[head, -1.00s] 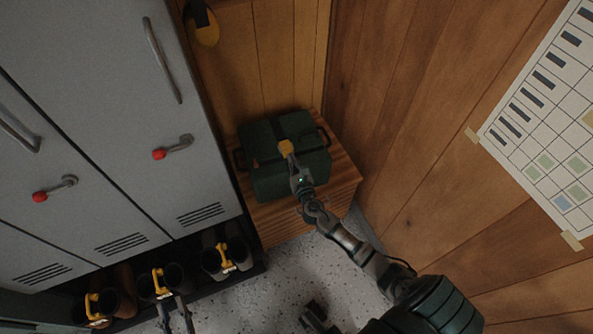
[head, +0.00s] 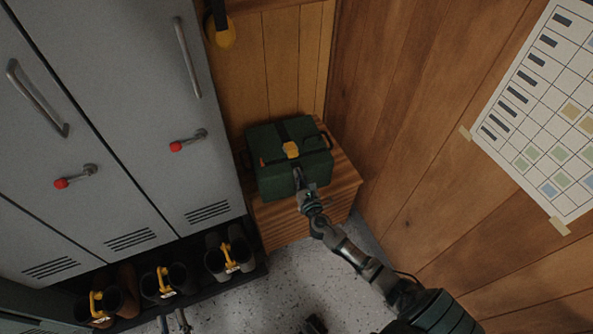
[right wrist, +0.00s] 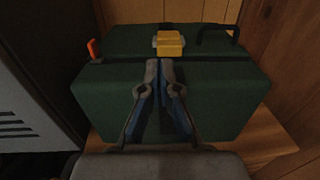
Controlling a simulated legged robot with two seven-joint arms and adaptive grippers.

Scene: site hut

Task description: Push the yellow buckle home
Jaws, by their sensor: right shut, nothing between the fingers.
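The yellow buckle (head: 291,149) sits on a dark strap on top of a green case (head: 265,183). In the right wrist view the buckle (right wrist: 169,43) is just beyond the fingertips, with a small paler piece at its left. I cannot tell whether it is fully seated. My right gripper (head: 298,172) is shut and empty, on the near side of the buckle; its fingertips (right wrist: 160,62) look slightly apart from it. My left gripper (head: 173,318) is at the bottom edge of the head view, its fingers apart and empty, far from the case.
The case stands on a wooden cabinet (head: 335,197) in the corner. Grey lockers (head: 120,130) with red-tipped handles stand at left, above boots with yellow clips (head: 230,258). A wood wall with a chart (head: 545,115) is at right. An orange tab (right wrist: 94,50) is on the case.

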